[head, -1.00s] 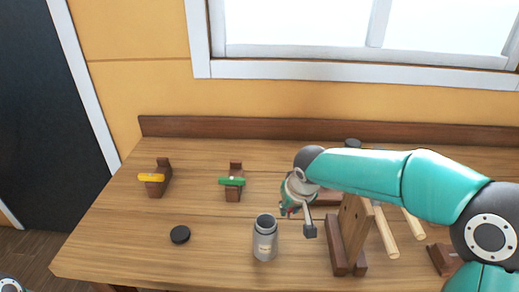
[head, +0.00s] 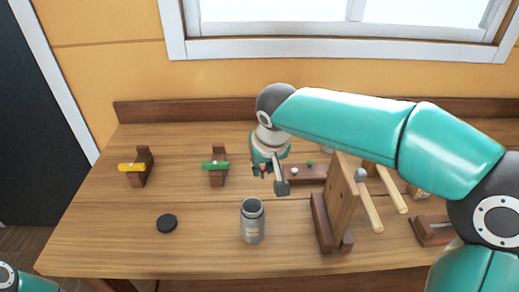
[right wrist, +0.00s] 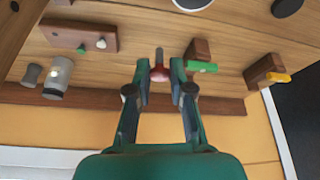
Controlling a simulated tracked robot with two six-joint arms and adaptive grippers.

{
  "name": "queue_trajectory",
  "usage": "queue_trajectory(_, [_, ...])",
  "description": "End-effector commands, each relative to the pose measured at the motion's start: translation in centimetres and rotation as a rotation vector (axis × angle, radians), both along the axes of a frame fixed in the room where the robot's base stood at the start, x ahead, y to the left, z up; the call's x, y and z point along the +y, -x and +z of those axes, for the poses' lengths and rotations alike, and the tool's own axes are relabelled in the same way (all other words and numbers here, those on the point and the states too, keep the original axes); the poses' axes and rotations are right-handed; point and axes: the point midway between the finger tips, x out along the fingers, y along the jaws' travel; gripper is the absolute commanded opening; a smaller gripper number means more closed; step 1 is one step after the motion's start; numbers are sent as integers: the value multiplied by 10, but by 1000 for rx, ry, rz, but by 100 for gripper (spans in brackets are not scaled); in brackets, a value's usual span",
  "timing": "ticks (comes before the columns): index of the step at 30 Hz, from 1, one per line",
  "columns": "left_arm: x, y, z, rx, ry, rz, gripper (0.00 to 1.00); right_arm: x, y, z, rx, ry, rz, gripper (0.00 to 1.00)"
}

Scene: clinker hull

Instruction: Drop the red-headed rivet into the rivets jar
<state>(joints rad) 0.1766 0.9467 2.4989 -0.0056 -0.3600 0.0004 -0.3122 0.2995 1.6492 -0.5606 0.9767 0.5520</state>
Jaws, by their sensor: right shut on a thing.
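The red-headed rivet (right wrist: 159,72) is between the fingertips of my right gripper (right wrist: 160,75), its red head toward the palm and its grey shank pointing away. In the head view my right gripper (head: 262,170) is shut on it, above the bench and behind the open grey jar (head: 252,228). The red head shows only as a small spot there. The jar stands upright and uncapped with a pale label too small to read; its rim shows at the top edge of the right wrist view (right wrist: 192,4). My left gripper is out of view.
A black lid (head: 167,223) lies left of the jar. Wooden blocks hold a yellow (head: 132,168) and a green bar (head: 215,165). A wooden rack (head: 312,176) with small pieces and an upright wooden stand (head: 342,205) are to the right, beside wooden handles (head: 370,207).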

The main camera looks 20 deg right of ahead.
Motion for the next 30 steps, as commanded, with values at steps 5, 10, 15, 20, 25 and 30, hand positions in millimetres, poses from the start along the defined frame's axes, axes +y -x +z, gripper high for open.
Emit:
queue_trajectory(5, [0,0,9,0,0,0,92,17,26,57,-3,-7,-25,0])
queue_trajectory(10, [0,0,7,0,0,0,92,22,38,70,3,-8,-37,0])
queue_trajectory(15, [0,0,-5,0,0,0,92,22,38,56,4,-8,-39,0])
queue_trajectory(20, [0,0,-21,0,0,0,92,22,38,38,3,-7,-38,0])
queue_trajectory(25, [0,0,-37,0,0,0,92,22,38,20,2,-8,-38,0])
queue_trajectory(30, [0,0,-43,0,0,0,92,21,38,13,2,-8,-38,0])
